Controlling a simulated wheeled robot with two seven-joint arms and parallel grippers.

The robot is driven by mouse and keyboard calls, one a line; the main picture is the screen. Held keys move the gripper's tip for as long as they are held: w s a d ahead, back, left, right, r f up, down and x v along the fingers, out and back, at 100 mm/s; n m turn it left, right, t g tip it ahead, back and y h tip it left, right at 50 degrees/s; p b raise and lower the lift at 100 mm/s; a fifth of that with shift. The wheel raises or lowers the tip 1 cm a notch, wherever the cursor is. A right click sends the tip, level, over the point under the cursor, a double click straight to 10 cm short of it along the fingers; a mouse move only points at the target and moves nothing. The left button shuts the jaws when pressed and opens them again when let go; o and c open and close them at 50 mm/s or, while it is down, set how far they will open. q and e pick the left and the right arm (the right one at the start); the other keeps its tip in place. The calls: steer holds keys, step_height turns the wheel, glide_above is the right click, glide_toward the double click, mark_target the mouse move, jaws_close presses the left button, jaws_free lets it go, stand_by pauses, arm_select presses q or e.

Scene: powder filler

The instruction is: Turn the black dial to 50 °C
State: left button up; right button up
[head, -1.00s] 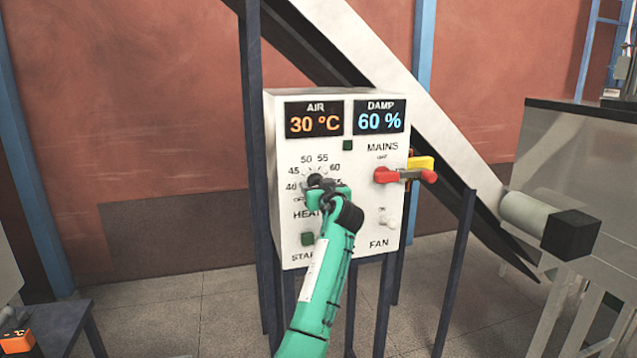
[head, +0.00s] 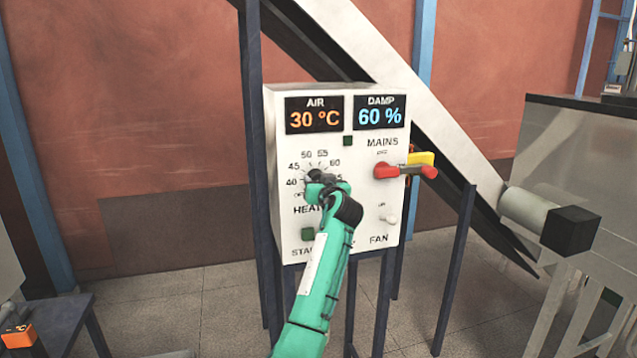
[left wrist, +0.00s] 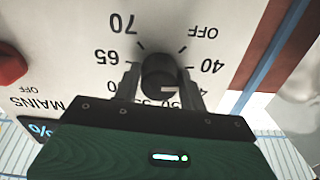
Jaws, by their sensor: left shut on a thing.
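The black dial (left wrist: 158,76) sits on the white control box (head: 340,245), inside a printed ring of numbers with OFF, 40, 65 and 70 legible in the left wrist view. That view is upside down. My left gripper (left wrist: 162,88) is shut on the dial, one finger on each side. A short pale mark shows on the dial face, but I cannot tell which number it points to. In the head view my left gripper (head: 322,182) covers much of the dial. The AIR display (head: 314,116) reads 30 °C. My right gripper is not in view.
The box also carries a DAMP display (head: 380,112) at 60 %, a red MAINS handle (head: 388,172) right of the dial, a small FAN switch (head: 388,219) and a green start button (head: 308,234). A sloping chute (head: 410,85) passes behind the box.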

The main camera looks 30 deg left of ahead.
arm_select(q)
steer(key=m, duration=0.4)
steer(key=shift+r+p, duration=0.1)
steer(key=shift+p, duration=0.25)
steer(key=m+p, duration=0.1)
steer(key=m, duration=0.2)
steer(key=shift+m, duration=0.4)
steer(key=m+p, duration=0.2)
steer(key=m, duration=0.1)
steer(key=shift+r+m, duration=0.1)
steer(key=shift+m, duration=0.2)
steer(key=shift+m+p, duration=1.1)
steer(key=shift+m, duration=0.6)
steer(key=o, duration=1)
steer(key=shift+s, duration=0.1)
